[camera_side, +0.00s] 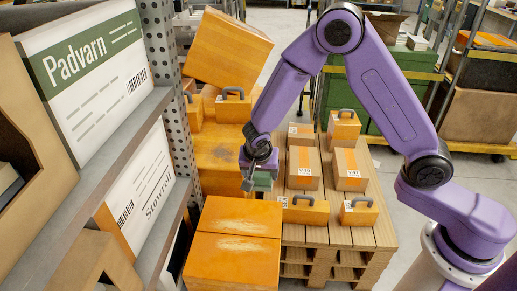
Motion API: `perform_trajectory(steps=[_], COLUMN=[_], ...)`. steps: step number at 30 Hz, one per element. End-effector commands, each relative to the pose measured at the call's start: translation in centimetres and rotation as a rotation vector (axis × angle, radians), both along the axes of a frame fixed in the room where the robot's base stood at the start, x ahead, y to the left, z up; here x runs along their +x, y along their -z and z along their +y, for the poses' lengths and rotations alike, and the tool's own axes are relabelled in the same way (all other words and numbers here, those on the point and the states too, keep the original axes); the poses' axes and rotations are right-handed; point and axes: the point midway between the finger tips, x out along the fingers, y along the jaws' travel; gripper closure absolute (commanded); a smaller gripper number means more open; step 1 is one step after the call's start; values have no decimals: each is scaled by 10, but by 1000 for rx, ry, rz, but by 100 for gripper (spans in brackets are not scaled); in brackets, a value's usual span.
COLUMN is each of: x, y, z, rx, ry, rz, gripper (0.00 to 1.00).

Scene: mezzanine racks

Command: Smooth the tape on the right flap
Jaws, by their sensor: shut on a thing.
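A large orange box (232,264) stands at the bottom centre, with a seam across its top and pale, worn-looking streaks on both sides of it. I cannot tell which part is the right flap, and no separate strip of tape is clear. My gripper (259,178) hangs above and behind this box, at the pallet's left edge. It is shut on a small grey-green block (264,184), partly hidden by the gripper. A small dark piece shows at the gripper's left side. The gripper is apart from the box top.
A wooden pallet (350,236) right of the box bears several cartons and orange cases with grey handles. More orange boxes (228,48) are stacked behind my gripper. A shelf rack with a perforated post (168,75) closes off the left. Grey floor is free at right.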

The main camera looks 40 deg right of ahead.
Motion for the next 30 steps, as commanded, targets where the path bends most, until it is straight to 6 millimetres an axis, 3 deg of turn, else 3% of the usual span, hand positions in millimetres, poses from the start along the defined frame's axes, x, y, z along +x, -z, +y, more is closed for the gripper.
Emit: perform_trajectory(steps=[6,12,20,30], x=[-41,-62,-67,-67], y=[23,33,41,69], z=[13,16,17,17], rx=[2,7,8,7], ry=[-9,-6,-6,-6], rz=[4,4,3,4], gripper=[50,50,50,50])
